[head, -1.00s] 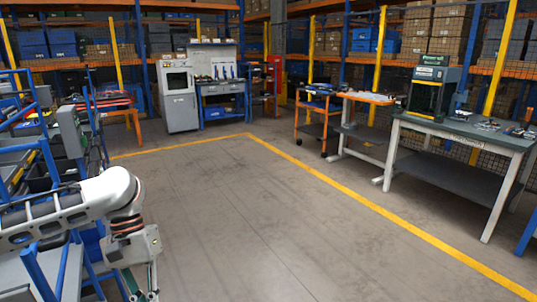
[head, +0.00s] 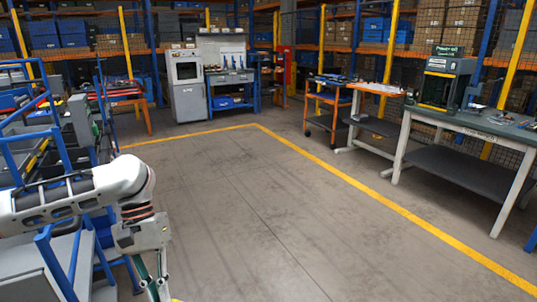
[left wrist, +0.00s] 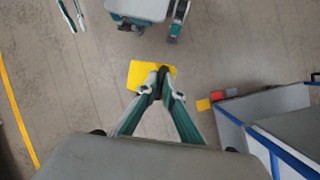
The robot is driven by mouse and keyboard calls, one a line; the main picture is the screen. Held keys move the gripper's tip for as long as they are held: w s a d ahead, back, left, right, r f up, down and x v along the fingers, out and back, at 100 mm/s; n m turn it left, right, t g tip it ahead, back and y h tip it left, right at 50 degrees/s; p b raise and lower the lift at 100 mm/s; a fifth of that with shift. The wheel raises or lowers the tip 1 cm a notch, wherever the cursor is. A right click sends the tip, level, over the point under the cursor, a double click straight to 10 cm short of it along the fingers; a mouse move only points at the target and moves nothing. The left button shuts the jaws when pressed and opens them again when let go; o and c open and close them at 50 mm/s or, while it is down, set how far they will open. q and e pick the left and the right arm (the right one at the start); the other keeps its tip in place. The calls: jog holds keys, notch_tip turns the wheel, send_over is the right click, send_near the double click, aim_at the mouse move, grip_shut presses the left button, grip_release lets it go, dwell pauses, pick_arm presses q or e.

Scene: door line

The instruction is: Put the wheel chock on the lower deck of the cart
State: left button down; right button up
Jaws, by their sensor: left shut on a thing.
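The wheel chock is a yellow block (left wrist: 138,72) in the left wrist view. My left gripper (left wrist: 160,82) is shut on it and holds it over the floor; its fingers hide part of the block. In the head view my left gripper (head: 158,288) is at the lower left, its tips cut off by the bottom edge. An orange cart (head: 321,122) on casters stands across the floor, with tools on its top and a lower deck beneath. My right gripper (left wrist: 71,14) shows at the top left of the left wrist view, its fingers apart with nothing visible between them.
A blue-railed grey structure (head: 45,258) is close on my left; a grey platform with blue edges (left wrist: 272,103) shows in the left wrist view. A workbench (head: 480,132) stands at the right, with another orange-topped table beside the cart. The middle floor inside the yellow line is clear.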

pick_arm(q)
jog(key=shift+d+r, duration=0.1)
jog(key=shift+d, duration=0.05)
